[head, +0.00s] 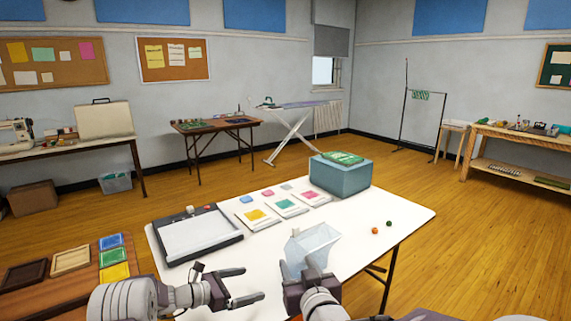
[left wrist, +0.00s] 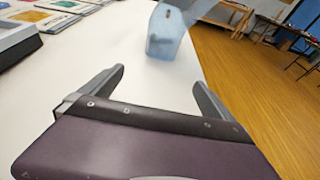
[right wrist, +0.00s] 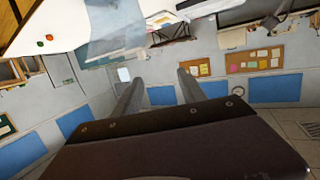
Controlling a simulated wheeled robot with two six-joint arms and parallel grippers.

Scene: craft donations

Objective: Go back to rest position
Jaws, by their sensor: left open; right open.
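My left gripper (head: 246,285) is open and empty over the near part of the white table (head: 400,212). Its two spread fingers also show in the left wrist view (left wrist: 158,80), with nothing between them. My right gripper (head: 303,268) is open in front of a translucent pale-blue bin (head: 318,240) and overlaps its lower part in the head view. The right wrist view is turned over and shows the right fingers (right wrist: 159,82) apart and empty. The bin also shows in the left wrist view (left wrist: 170,38), ahead of the left fingers and apart from them.
Orange (head: 375,230) and green (head: 389,223) balls lie right of the bin. A wooden table (head: 30,301) with frames is at left.

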